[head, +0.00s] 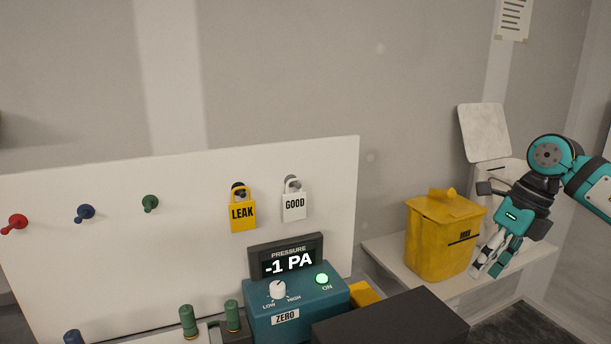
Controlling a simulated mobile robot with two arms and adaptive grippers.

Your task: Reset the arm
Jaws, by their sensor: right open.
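My right gripper (490,262) is at the right of the head view, fingers pointing down, beside the right side of the yellow lidded bin (440,240). It is open, and I see nothing between its fingers. The teal and black arm comes in from the right edge. Whether the fingers touch the bin or the shelf (455,287) cannot be told. My left gripper is not in view.
A white panel (120,240) carries coloured pegs, a yellow LEAK tag (242,213) and a white GOOD tag (294,206). A teal pressure box (320,312) reads -1 PA, its green light lit. A dark box (390,322) stands in front.

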